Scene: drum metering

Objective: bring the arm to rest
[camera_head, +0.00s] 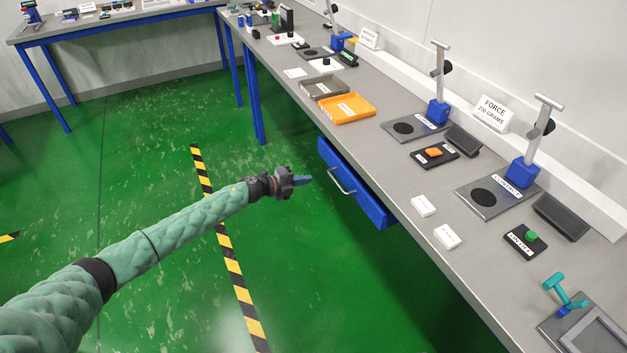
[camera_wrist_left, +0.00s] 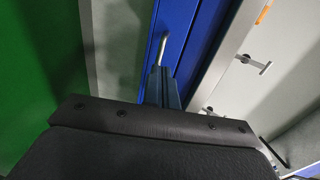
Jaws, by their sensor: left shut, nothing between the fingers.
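My left arm, in a green padded sleeve, reaches in from the lower left in the head view. My left gripper (camera_head: 304,180) is shut and empty, held over the open floor just left of the blue drawer front (camera_head: 372,198). The drawer's silver handle (camera_head: 341,181) is a short way right of the fingertips. In the left wrist view the shut fingers (camera_wrist_left: 161,84) point toward the handle (camera_wrist_left: 162,48) on the blue drawer (camera_wrist_left: 182,38). I cannot tell the exact gap between them. My right gripper is in neither view.
The grey bench (camera_head: 375,153) runs along the right with an orange tray (camera_head: 346,108), a grey tray (camera_head: 323,88), blue-based stands (camera_head: 437,110) and white blocks (camera_head: 423,206). The drawer is under its front edge. A striped floor line (camera_head: 232,263) crosses the clear green floor.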

